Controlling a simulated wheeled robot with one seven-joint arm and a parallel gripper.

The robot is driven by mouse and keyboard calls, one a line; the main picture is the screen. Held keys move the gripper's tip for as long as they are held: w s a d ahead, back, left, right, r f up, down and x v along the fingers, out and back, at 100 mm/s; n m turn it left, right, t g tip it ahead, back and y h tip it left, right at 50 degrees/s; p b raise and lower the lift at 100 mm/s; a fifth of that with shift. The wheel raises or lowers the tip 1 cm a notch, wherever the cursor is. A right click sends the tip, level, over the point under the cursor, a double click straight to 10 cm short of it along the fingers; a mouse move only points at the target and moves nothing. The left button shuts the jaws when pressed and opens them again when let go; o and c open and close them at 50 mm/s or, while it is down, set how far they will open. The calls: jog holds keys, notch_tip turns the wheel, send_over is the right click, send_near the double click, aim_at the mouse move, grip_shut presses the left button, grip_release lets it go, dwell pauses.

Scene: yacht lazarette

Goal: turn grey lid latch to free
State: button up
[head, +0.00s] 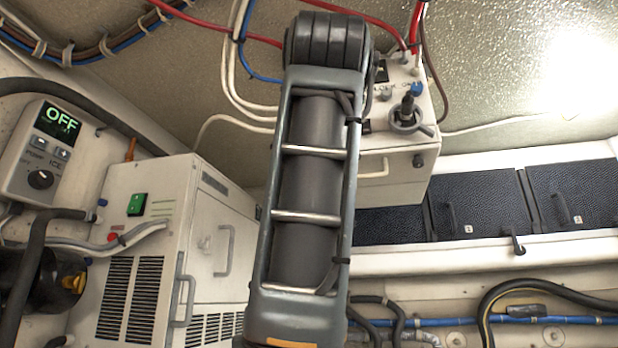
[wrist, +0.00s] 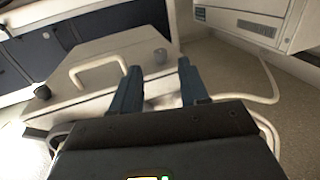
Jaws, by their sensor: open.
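A small grey round latch (wrist: 160,55) sits on the face of a white box (wrist: 110,65) in the wrist view, to the right of its pale bar handle (wrist: 92,72). A darker knob (wrist: 42,90) sits on the handle's other side. My gripper (wrist: 159,67) is open, its two blue-grey fingers pointing at the box face. The grey latch shows between and just beyond the fingertips, with no clear contact. In the head view the white box (head: 395,180) is partly behind my arm. The dark knob (head: 418,161) shows there; the gripper and grey latch are hidden.
Switches and a black-handled valve (head: 407,112) are on the box's upper panel, with red cables above. A white vented cabinet (head: 135,270) stands at left, beside a controller reading OFF (head: 50,150). Black lidded lockers (head: 480,205) line the right. Blue hoses run below.

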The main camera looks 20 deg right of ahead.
jog(key=p+x, duration=0.1)
jog(key=x, duration=0.6)
jog(key=shift+w+d, duration=0.1)
jog(key=shift+w, duration=0.1)
jog(key=shift+c, duration=0.2)
grip_shut()
